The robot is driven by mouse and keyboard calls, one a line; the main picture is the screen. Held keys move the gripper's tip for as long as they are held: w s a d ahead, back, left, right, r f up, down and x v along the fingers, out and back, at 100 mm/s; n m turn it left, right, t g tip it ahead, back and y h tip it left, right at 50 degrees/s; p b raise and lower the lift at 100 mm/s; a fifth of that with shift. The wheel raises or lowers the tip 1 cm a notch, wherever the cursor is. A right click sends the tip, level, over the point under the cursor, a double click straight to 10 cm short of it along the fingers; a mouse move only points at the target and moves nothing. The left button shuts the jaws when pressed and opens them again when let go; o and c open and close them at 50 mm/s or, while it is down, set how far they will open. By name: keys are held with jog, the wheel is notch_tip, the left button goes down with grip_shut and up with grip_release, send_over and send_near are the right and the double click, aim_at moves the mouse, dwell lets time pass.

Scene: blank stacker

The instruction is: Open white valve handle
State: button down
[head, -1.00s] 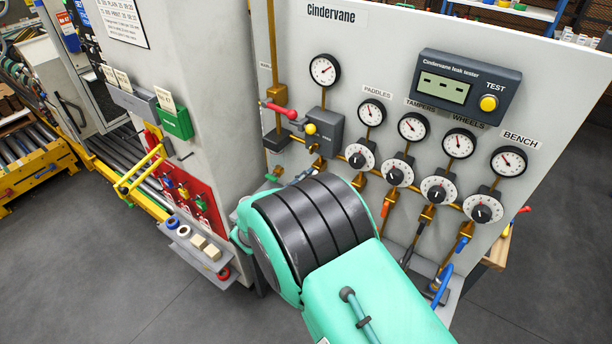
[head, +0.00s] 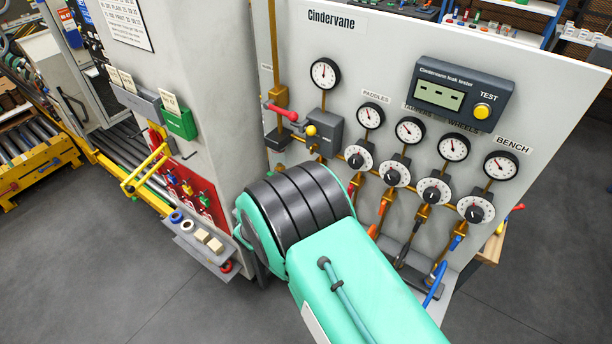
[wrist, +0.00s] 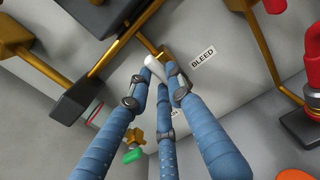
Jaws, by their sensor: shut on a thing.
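The white valve handle (wrist: 154,66) is in the wrist view, on a brass pipe fitting beside a BLEED label (wrist: 203,58). My gripper (wrist: 160,78) has blue ribbed fingers, and they are closed around the white handle. Part of the handle shows between the fingertips, and the rest is hidden by them. In the head view my own arm hides the gripper and the white handle.
A red-handled valve (head: 282,112) and several gauges with dials sit on the Cindervane panel (head: 400,50). In the wrist view, a red pipe (wrist: 313,75) is at right and a green handle (wrist: 133,155) below. A small parts shelf (head: 200,243) juts out left of my arm.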

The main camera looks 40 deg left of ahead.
jog(key=shift+f, duration=0.1)
dwell(0.3)
jog(key=c, duration=1.6)
grip_release()
jog(key=shift+s, duration=0.15)
jog(key=s, duration=1.1)
jog(key=shift+s, duration=0.35)
